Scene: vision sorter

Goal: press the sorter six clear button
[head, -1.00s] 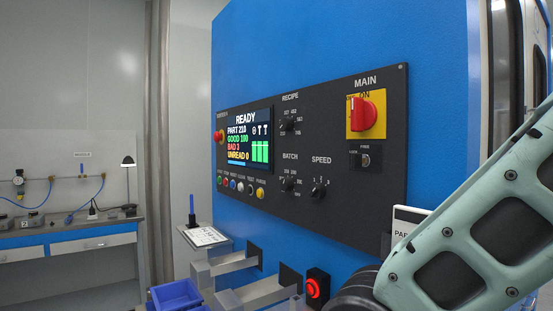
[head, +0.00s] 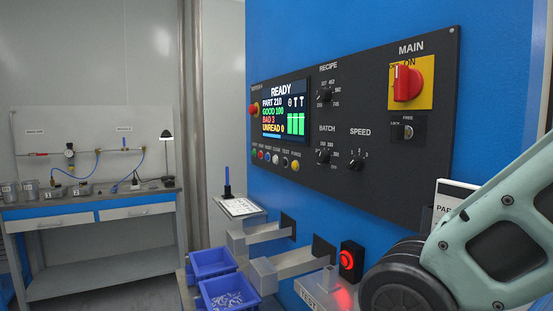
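The sorter's black control panel (head: 375,180) is on the blue machine face, with a label above its screen too small to read surely. The screen (head: 285,108) shows READY, PART 210, GOOD 100, BAD 3, UNREAD 0. Below it runs a row of small buttons with tiny labels. The clear button (head: 276,158) appears to be the pale one in this row, between the blue and dark buttons. Nothing covers the row. My gripper is out of view; only part of my arm shows at the lower right, apart from the buttons.
A red emergency stop (head: 253,110) sits left of the screen. Dials and a red MAIN switch (head: 407,83) are to the right. A workbench (head: 90,213) is at the far left.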

